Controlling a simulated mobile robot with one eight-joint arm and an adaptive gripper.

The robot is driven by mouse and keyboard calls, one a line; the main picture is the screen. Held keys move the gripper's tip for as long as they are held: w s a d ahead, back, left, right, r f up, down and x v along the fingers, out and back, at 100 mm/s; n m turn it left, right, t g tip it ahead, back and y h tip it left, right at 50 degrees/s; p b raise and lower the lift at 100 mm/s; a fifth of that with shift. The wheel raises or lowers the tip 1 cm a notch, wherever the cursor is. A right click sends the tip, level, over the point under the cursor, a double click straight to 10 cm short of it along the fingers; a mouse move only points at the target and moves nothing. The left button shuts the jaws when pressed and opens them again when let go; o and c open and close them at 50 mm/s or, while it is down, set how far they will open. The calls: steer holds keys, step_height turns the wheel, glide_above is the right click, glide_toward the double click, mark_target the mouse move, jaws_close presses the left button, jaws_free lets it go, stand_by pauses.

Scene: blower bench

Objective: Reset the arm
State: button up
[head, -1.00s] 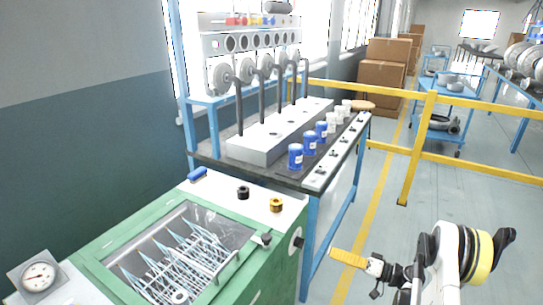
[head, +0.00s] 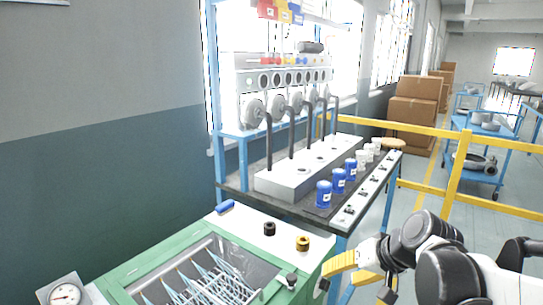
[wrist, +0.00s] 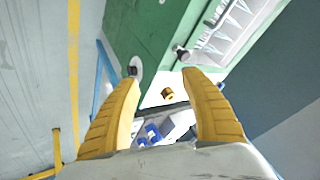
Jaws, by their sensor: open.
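My gripper (head: 342,272) is at the lower right of the head view, beside the right end of the green cabinet (head: 160,258). Its two yellow fingers also show in the wrist view (wrist: 162,80). They are spread apart with nothing between them. Past the fingers, the wrist view shows the green cabinet side (wrist: 150,30), a yellow-topped knob (wrist: 168,93) and blue cups (wrist: 152,132) farther off. My arm is bent and fills the lower right corner of the head view.
A dark-topped bench (head: 240,189) holds a grey block (head: 285,181), a row of blue cups (head: 324,195) and white cups. Black and yellow knobs (head: 302,243) stand on the cabinet top. A yellow railing (head: 452,180) runs behind. Cardboard boxes (head: 415,100) are stacked at the back.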

steer(key=s+d+n+t+h, duration=0.1)
steer(key=s+h, duration=0.3)
steer(key=s, duration=1.1)
steer(key=shift+s+d+r+h, duration=0.15)
steer(key=shift+s+d+h, duration=0.2)
steer(key=shift+d, duration=0.35)
